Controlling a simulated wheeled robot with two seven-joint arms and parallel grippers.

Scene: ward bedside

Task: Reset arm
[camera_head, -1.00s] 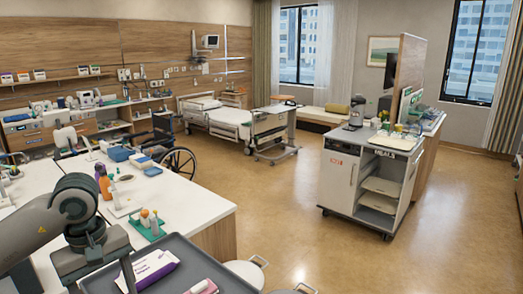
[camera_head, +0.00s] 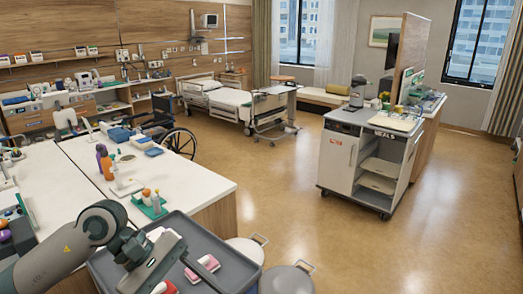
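My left arm (camera_head: 98,224) comes in from the lower left and reaches over a grey tray (camera_head: 240,250). My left gripper (camera_head: 150,264) is the dark grey block low over the tray; its fingertips do not show clearly, so its opening cannot be told. A pink and white item (camera_head: 203,267) lies on the tray just right of the gripper. A white box (camera_head: 164,234) lies behind it, partly covered by my arm. My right gripper is not in view.
A white counter (camera_head: 190,190) with bottles and a green rack (camera_head: 150,205) stands behind the tray. Grey round-topped stools (camera_head: 286,280) stand at its right. A meal cart (camera_head: 366,165), a wheelchair (camera_head: 178,138) and a bed (camera_head: 225,103) are farther off. The middle floor is open.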

